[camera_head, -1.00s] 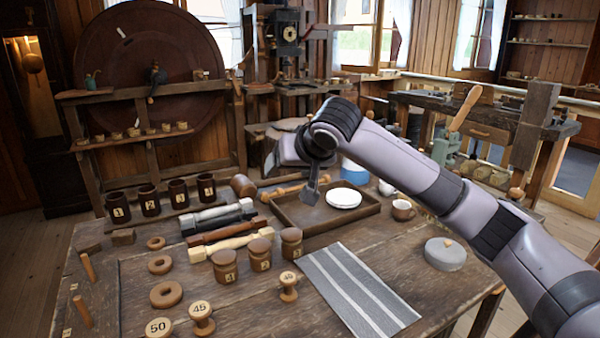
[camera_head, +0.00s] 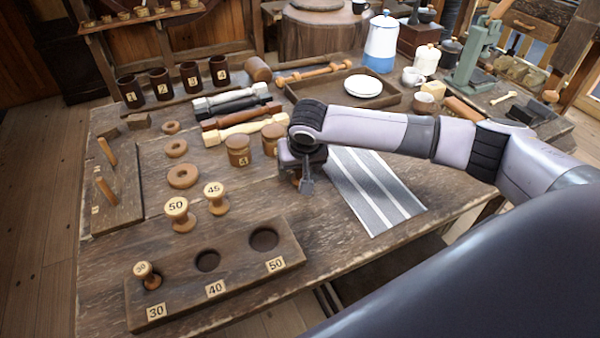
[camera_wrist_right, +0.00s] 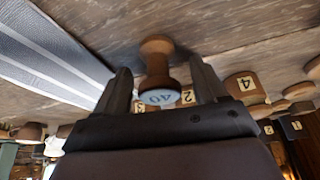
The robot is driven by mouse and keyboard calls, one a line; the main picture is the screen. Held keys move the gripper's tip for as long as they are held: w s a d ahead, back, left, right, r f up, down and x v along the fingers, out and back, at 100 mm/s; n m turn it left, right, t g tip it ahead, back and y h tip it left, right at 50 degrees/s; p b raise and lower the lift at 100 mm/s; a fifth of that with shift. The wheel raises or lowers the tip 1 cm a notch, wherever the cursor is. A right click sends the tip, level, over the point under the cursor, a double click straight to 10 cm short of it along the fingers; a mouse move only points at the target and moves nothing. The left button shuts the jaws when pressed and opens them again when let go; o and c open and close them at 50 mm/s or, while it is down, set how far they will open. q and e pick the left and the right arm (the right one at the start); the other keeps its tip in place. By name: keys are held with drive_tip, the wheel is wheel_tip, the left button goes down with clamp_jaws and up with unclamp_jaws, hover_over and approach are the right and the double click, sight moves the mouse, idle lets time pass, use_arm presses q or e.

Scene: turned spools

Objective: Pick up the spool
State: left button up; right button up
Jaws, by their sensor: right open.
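A turned wooden spool (camera_wrist_right: 157,66) with a round label that reads 40 upside down stands on the table between the fingers of my right gripper (camera_wrist_right: 160,80) in the wrist view. The fingers are open, one on each side of it. In the head view my right gripper (camera_head: 305,183) points down over this spool and hides most of it. A spool marked 50 (camera_head: 178,213) and one marked 45 (camera_head: 214,198) stand to the left. A small spool marked 30 (camera_head: 147,275) sits in the wooden block (camera_head: 185,280). My left gripper is not in view.
The block's hollows by the 40 and 50 labels are empty. Lidded jars (camera_head: 238,151) stand close beside the right gripper. A striped grey cloth (camera_head: 372,190) lies to its right. Wooden rings (camera_head: 183,177) lie to the left. A tray with a white plate (camera_head: 363,86) is behind.

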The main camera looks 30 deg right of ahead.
drive_tip(key=shift+w+f, duration=0.1)
drive_tip(key=shift+f, duration=0.1)
drive_tip(key=c, duration=1.1)
drive_tip(key=shift+r, duration=0.15)
